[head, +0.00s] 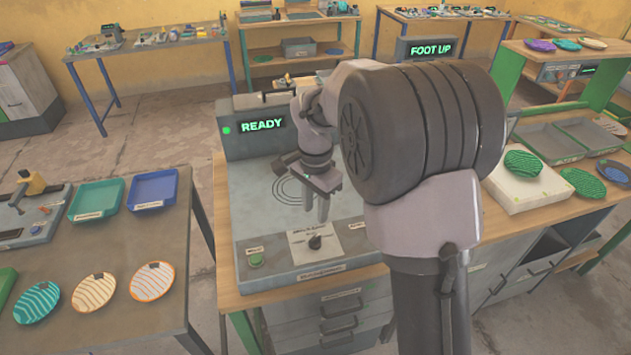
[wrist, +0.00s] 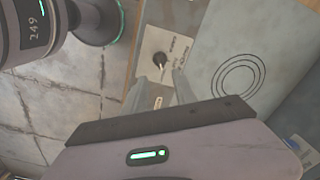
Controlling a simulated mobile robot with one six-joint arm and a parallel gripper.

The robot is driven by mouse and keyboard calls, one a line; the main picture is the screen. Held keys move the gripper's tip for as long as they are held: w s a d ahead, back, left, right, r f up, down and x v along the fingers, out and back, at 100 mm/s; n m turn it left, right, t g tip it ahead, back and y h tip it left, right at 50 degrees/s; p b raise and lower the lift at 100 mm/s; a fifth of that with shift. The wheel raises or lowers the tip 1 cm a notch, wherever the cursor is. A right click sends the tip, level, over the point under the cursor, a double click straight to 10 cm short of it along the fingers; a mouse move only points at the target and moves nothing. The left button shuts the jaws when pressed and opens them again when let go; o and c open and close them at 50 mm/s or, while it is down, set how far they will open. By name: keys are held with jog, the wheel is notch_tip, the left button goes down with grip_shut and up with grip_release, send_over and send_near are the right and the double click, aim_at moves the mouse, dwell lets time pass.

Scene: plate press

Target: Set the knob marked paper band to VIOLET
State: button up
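A black knob (head: 314,242) sits on a pale label plate on the front of the grey press top. It also shows in the wrist view (wrist: 159,60), with small words printed around it that are too blurred to read. I cannot tell which word its pointer faces. My gripper (head: 316,206) hangs fingers down above the press top, a little behind the knob in the head view. In the wrist view the two fingers (wrist: 160,90) are apart with nothing between them, and the knob shows just beyond their tips. The gripper is not touching the knob.
A green button (head: 255,260) sits left of the knob. The press display (head: 262,125) reads READY, and concentric rings (head: 288,188) mark the press top. Plates and trays lie on the left table (head: 110,250); more plates are at right.

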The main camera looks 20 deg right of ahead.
notch_tip(320, 180, up, 7)
jog(key=p, duration=0.1)
jog(key=shift+r+p, duration=0.2)
jog(key=shift+p, duration=0.15)
